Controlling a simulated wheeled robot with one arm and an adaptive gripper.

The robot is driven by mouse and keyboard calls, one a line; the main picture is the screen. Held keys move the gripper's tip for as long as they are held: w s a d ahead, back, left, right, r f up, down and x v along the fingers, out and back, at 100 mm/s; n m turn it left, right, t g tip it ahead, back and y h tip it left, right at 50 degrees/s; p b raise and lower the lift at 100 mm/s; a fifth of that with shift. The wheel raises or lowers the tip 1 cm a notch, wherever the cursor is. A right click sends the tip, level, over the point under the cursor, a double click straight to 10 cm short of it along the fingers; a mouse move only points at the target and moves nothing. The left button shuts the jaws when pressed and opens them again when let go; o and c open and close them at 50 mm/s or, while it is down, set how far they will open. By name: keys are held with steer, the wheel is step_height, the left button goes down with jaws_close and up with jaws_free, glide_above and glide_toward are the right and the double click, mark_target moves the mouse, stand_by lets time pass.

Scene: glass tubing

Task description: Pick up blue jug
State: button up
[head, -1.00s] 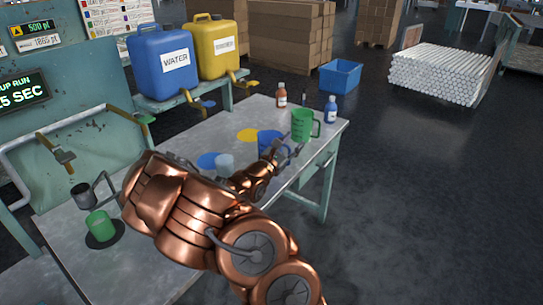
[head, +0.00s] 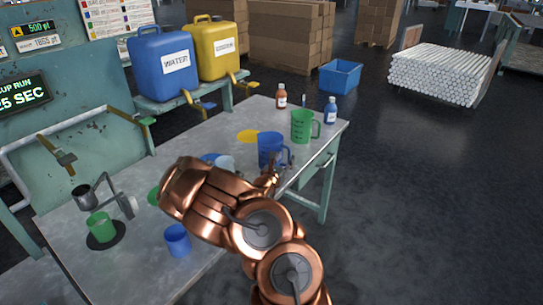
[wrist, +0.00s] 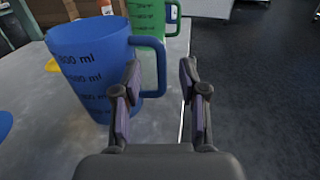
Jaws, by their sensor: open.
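The blue jug (head: 269,147) stands upright on the metal table, and its handle points right. In the wrist view the blue jug (wrist: 92,62) shows black ml markings, and its handle (wrist: 157,66) lies just ahead of my fingers. My gripper (wrist: 160,95) is open and empty. Its left finger overlaps the lower handle in the picture; I cannot tell whether they touch. The right finger is apart from the jug. In the head view my arm hides most of my gripper (head: 276,172).
A green jug (head: 302,126) stands just behind the blue one, with a brown bottle (head: 281,96) and a blue bottle (head: 330,110) beyond. A blue cup (head: 177,240) and a green cup (head: 100,226) stand at the near left. The floor to the right is clear.

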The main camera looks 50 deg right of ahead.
mark_target(289, 154)
steer(key=shift+p+x, duration=0.85)
steer(key=shift+x, duration=1.55)
steer(key=shift+s, duration=0.1)
jaws_close()
